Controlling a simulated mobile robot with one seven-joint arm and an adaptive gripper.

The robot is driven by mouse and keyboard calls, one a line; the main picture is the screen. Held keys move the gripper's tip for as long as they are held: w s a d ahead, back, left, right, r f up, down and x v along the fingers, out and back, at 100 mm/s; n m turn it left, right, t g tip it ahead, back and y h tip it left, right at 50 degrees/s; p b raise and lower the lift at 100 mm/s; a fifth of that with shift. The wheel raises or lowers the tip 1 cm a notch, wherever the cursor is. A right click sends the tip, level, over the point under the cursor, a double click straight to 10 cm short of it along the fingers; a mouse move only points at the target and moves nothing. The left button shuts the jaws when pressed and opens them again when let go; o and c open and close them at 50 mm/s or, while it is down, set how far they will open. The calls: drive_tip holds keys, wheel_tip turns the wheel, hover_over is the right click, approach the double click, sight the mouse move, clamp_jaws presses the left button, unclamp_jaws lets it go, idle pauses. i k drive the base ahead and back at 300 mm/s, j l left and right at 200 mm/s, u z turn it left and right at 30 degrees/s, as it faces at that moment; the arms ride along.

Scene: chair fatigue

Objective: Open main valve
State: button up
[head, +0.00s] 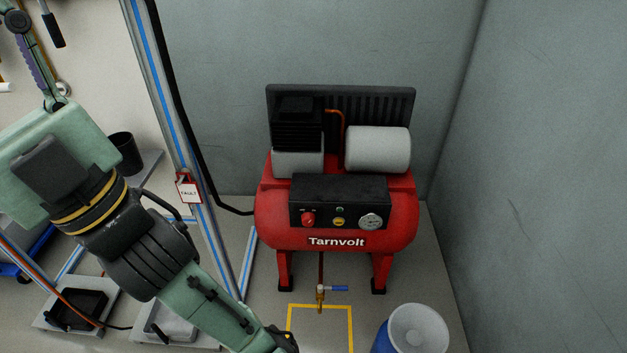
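A small brass valve (320,296) with a blue lever handle (339,289) sits at the lower end of a thin dark pipe (321,268) below the red compressor tank (335,217). The lever points right, roughly level and across the vertical pipe. It stands out in the open, just above the yellow floor outline, and nothing touches it. My arm reaches in from the left and runs down to the bottom edge, left of the valve. My gripper's fingers do not show in this view.
The compressor's control panel (339,202) has a red knob and a gauge. A blue container with a pale top (418,328) stands at lower right. A metal post (190,150) with a FAULT tag (188,189) stands left.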

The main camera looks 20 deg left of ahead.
sight(51, 24)
drive_tip(key=i+j+u, duration=0.1)
drive_tip(key=u, duration=1.45)
drive_tip(key=i+l+z, duration=0.15)
drive_tip(key=l+z, duration=0.2)
drive_tip(key=l, duration=0.15)
drive_tip(key=i, duration=0.05)
